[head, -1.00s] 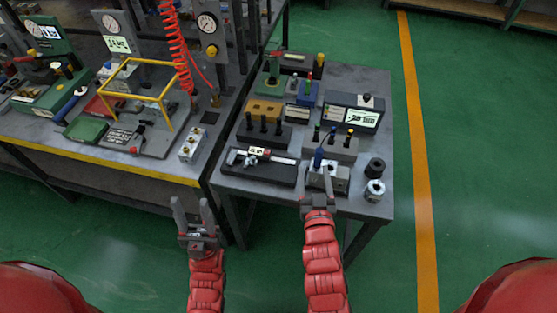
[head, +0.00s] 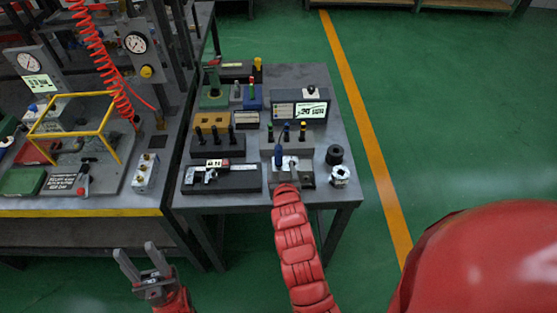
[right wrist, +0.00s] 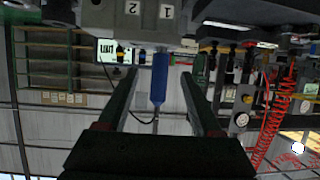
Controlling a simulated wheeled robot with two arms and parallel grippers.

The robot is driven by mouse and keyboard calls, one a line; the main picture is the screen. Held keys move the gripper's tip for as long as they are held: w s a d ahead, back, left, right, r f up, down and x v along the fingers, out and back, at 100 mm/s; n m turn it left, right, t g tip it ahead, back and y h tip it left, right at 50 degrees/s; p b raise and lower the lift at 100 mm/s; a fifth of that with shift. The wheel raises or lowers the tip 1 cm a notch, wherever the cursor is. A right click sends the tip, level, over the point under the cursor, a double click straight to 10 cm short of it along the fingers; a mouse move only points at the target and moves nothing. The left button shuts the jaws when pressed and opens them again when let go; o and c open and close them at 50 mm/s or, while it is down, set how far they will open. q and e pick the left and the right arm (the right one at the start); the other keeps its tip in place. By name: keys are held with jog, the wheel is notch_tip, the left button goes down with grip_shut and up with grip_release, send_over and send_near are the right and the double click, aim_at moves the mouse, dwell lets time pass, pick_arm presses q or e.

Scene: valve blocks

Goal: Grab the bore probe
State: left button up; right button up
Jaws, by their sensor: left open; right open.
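The bore probe, a blue handle with a thin dark cable (head: 278,155), stands upright at a grey metal block (head: 307,172) near the front of the small table. In the right wrist view the blue handle (right wrist: 160,80) lies between my fingers, and the block (right wrist: 120,14) with labels 1 and 2 is at the top edge. My right gripper (head: 287,180) is open at the block; its fingers (right wrist: 160,95) flank the handle with a gap on each side. My left gripper (head: 143,256) is open and empty, off the table's front left.
A caliper (head: 235,177) lies in a black tray to the left. A black ring (head: 334,154) and a silver ring (head: 340,175) stand to the right. A bench with a yellow frame (head: 75,103) adjoins left.

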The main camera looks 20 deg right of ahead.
aim_at(279, 160)
jog(key=shift+w+d, duration=0.1)
jog(key=shift+w, duration=0.3)
jog(key=shift+w+d+f+p, duration=0.1)
jog(key=shift+w+f+p, duration=0.1)
jog(key=shift+w+p, duration=0.45)
jog(key=p+x, duration=0.1)
jog(key=x, duration=0.1)
jog(key=shift+w+d+f+p, duration=0.1)
jog(key=shift+w+f+p, duration=0.05)
jog(key=shift+w+p, duration=0.2)
jog(key=shift+w+d+f, duration=0.1)
jog(key=shift+w+f, duration=0.25)
jog(key=shift+w, duration=0.2)
grip_shut()
